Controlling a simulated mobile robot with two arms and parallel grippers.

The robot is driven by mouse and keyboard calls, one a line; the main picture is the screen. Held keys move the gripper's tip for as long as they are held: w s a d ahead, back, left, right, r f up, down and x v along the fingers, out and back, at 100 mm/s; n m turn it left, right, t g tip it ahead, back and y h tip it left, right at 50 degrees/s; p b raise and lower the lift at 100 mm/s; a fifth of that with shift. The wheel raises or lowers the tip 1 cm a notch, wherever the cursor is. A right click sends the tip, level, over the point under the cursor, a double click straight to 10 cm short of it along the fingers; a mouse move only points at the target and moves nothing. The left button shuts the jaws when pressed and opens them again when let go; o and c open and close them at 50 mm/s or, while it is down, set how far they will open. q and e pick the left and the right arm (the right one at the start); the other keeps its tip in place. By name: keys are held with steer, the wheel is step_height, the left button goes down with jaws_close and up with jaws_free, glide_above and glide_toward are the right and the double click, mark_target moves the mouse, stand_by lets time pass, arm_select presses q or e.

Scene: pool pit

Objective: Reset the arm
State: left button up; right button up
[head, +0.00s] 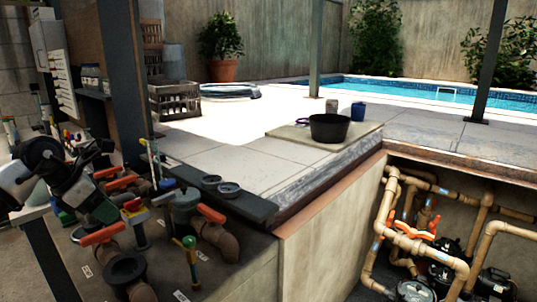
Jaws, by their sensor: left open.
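My left arm comes in from the left edge in the head view. Its left gripper (98,150) is dark and open, in front of the valves and pipes at the left. I see nothing held in it. The gripper's outline partly blends with the dark parts behind it. My right gripper is not in view.
Orange-handled valves (100,235) and brown pipes crowd the lower left. Two round gauges (228,188) lie on a dark ledge. A black pot (329,128) and a blue cup (358,111) stand on the deck. An open pit with pipes (420,245) lies at right.

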arm_select(q)
steer(key=s+d+f+n+t+h, duration=0.2)
steer(key=d+n+t+h, duration=0.35)
steer(key=d, duration=0.65)
steer(key=s+d+f+n+t+h, duration=0.3)
steer(key=d+n+h, duration=0.35)
steer(key=d, duration=0.55)
steer(key=s+a+f+n+t+y, duration=0.1)
steer(key=s+a+f+n+y, duration=0.4)
steer(key=f+n+y, duration=0.6)
steer(key=s+a+f+n+y, duration=0.5)
steer(key=s+f+n+y, duration=0.1)
steer(key=n, duration=0.9)
steer(key=s+f+n+g, duration=0.3)
steer(key=s+f+g, duration=0.2)
steer(key=s, duration=0.5)
steer(key=s+f+n+g, duration=0.2)
steer(key=s+f+g, duration=0.3)
steer(key=s, duration=0.5)
step_height(320, 180, down, 26)
steer(key=g, duration=0.1)
steer(key=s+a+f+g, duration=0.1)
steer(key=s+a+f, duration=0.2)
steer(key=s+f, duration=1.2)
steer(key=shift+s+f, duration=0.3)
steer(key=shift+s, duration=0.45)
